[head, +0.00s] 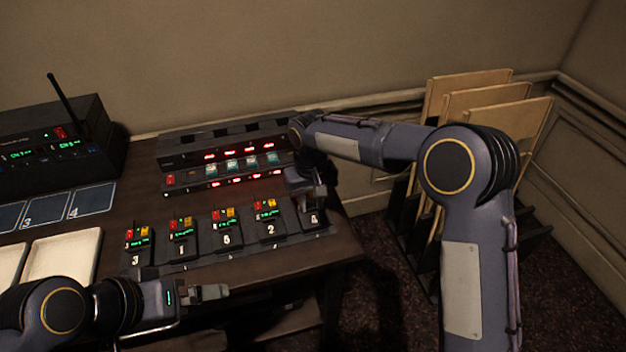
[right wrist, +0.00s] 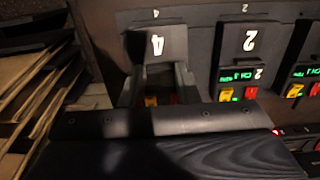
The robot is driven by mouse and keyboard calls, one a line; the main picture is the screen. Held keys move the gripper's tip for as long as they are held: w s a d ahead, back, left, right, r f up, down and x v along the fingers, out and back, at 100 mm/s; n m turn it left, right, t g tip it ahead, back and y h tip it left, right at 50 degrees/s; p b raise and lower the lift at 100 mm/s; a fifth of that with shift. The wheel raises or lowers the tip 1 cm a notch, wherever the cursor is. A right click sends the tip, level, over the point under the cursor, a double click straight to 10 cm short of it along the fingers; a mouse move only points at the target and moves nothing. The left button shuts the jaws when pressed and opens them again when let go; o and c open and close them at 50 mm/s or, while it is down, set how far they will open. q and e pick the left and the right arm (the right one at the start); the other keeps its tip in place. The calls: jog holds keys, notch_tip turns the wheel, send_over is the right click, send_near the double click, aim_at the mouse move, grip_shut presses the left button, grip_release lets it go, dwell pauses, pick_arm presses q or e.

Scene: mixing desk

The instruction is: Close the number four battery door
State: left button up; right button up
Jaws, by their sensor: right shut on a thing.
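The number four pack (head: 313,219) stands at the right end of a row of black numbered packs on the desk. In the right wrist view its white "4" panel, the battery door (right wrist: 157,45), shows in front of the fingertips. How far the door stands open I cannot tell. My right gripper (head: 308,190) is over this pack from above, its fingers shut on the pack's body. They hide much of it in the head view; yellow and red buttons show between them in the right wrist view. My left gripper (head: 210,292) is near the front edge, apart from the packs; its jaw gap is unclear.
Packs two (head: 269,229), five (head: 226,238), one (head: 182,247) and three (head: 136,257) stand close by on the left. A lit rack unit (head: 225,150) is behind them. A receiver with an antenna (head: 60,140) stands far left. Wooden boards (head: 470,85) lean right of the desk.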

aim_at(309, 206)
pick_arm(q)
jog(key=shift+r+p, duration=1.6)
jog(key=shift+r, duration=0.7)
pick_arm(e)
jog(key=shift+w+a+f+g+h, duration=0.15)
jog(key=shift+w+f+g+h, duration=0.25)
jog(key=shift+g, duration=0.6)
jog(key=o, duration=1)
pick_arm(q)
jog(key=shift+f, duration=0.25)
pick_arm(e)
jog(key=r, duration=0.2)
jog(key=w+r, duration=0.1)
jog(key=r, duration=0.4)
jog(key=shift+w+a+r, duration=0.15)
jog(key=shift+a+r, duration=0.05)
jog(key=shift+r, duration=0.15)
